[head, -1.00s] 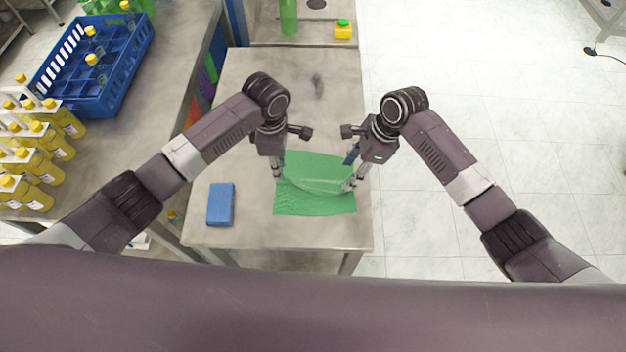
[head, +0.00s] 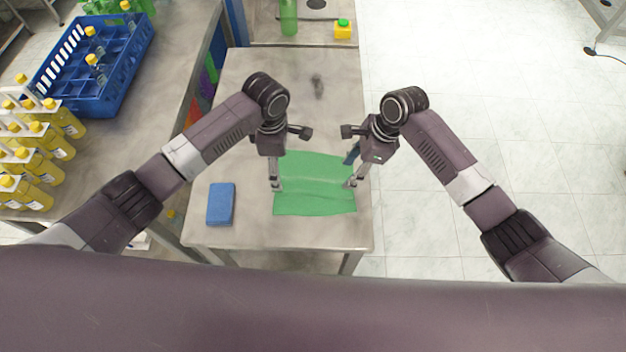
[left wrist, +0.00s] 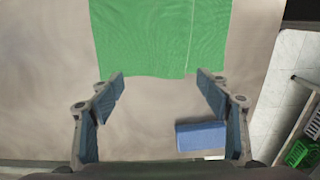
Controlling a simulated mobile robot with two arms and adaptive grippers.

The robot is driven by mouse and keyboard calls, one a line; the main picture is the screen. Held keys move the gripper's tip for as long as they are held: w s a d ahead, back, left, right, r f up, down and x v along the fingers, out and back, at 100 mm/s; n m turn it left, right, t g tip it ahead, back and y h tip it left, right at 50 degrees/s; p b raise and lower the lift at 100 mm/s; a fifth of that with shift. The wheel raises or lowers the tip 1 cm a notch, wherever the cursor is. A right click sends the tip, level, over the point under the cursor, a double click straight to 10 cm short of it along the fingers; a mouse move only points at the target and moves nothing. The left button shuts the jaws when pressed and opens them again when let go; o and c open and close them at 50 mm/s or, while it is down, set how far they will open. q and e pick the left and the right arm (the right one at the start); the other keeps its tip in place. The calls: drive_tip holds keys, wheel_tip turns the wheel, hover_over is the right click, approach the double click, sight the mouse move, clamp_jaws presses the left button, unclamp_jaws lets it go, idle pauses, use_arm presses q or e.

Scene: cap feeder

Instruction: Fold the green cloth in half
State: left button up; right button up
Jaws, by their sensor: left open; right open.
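The green cloth (head: 314,198) lies spread on the table with a slight crease across its middle, between my two grippers. In the left wrist view the cloth (left wrist: 160,40) lies just beyond the fingertips, with its edge facing them. My left gripper (head: 277,187) is open at the cloth's left edge. In the left wrist view its fingers (left wrist: 160,78) are spread apart with nothing between them. My right gripper (head: 351,184) is open at the cloth's right edge. I cannot tell whether either gripper touches the cloth.
A blue sponge-like block (head: 221,204) lies on the table (head: 240,90), left of the cloth. A blue crate (head: 113,97) and several yellow bottles (head: 32,192) stand on the left counter. A small yellow container (head: 343,30) is at the back. The table behind the cloth is mostly clear.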

use_arm(q)
wheel_tip(320, 180, up, 6)
drive_tip(key=p, duration=0.7)
drive_tip(key=shift+f, duration=0.2)
use_arm(e)
wheel_tip(320, 180, up, 7)
use_arm(q)
wheel_tip(320, 180, up, 12)
